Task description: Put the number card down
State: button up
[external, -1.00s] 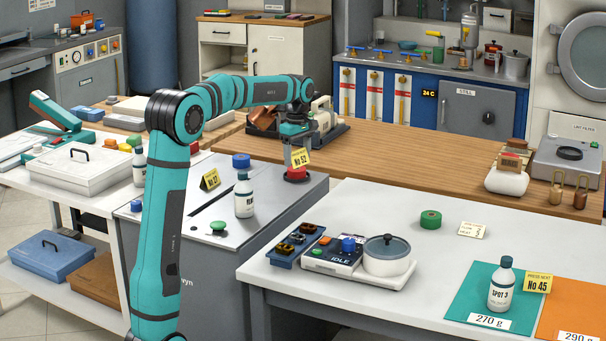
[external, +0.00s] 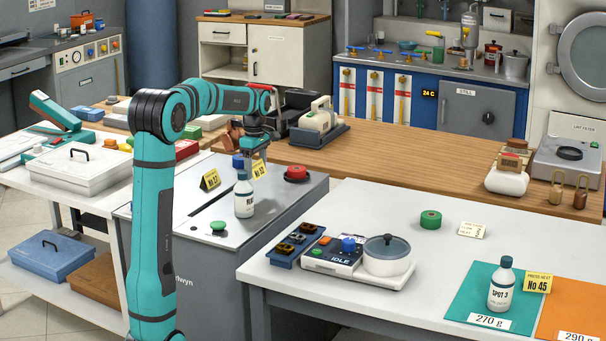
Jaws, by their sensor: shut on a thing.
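My gripper (external: 255,150) is shut on the yellow number card (external: 259,169), which reads No 52 or similar. It holds the card above the grey cabinet top (external: 285,203), just behind and to the right of a white bottle with a blue cap (external: 243,197). Whether the card touches the surface or the bottle cannot be told. A second yellow card, No 27 or similar (external: 210,180), stands on the same top to the left.
A red button (external: 296,173), a green button (external: 218,227) and a dark slot (external: 207,207) are on the cabinet top. A blue cap-like object (external: 238,160) is close behind the bottle. A card reading No 45 (external: 537,282) stands by another bottle (external: 502,287) on the white table.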

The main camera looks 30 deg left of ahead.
aim_at(256, 162)
jog(key=shift+f, duration=3.1)
jog(key=shift+f, duration=0.1)
jog(key=o, duration=0.9)
jog(key=shift+o, duration=0.2)
notch_tip(256, 162, up, 12)
jog(key=shift+r, duration=0.1)
